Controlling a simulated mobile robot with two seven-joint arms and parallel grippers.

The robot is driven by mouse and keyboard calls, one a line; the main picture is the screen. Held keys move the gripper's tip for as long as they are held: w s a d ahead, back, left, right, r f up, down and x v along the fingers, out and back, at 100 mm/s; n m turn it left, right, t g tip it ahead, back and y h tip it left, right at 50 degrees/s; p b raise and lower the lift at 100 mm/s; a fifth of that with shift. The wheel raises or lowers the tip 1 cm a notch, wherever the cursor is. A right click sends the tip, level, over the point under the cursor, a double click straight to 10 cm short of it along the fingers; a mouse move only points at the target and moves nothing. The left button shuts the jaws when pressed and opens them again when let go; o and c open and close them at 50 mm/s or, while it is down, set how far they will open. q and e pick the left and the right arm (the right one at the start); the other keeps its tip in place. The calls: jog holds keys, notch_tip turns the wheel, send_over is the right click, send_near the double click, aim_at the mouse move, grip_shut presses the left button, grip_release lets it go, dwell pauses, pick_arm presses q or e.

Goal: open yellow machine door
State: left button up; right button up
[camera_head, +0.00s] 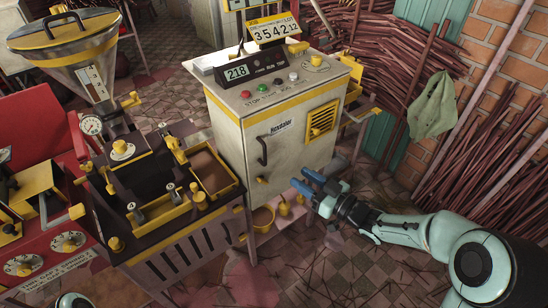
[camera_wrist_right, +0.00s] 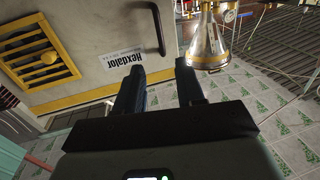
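The cream machine with yellow trim (camera_head: 282,118) stands in the middle of the head view, its front door closed. The door has a dark vertical handle (camera_head: 262,151) on its left side, a "Hexdalor" label and a yellow vent (camera_head: 322,120). In the right wrist view the door handle (camera_wrist_right: 157,28) lies just beyond the fingertips. My right gripper (camera_head: 305,181) is open and empty, in front of the door, lower and to the right of the handle, and apart from it. Its two fingers also show in the right wrist view (camera_wrist_right: 160,68). My left gripper is out of view.
A dark extruder bench with yellow parts (camera_head: 165,215) stands left of the machine, beside a funnel hopper (camera_head: 72,45). Stick bundles (camera_head: 490,165) lean on the right wall.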

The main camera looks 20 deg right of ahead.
jog(key=x, duration=1.3)
jog(key=shift+b, duration=0.3)
jog(key=shift+s, duration=0.15)
grip_shut()
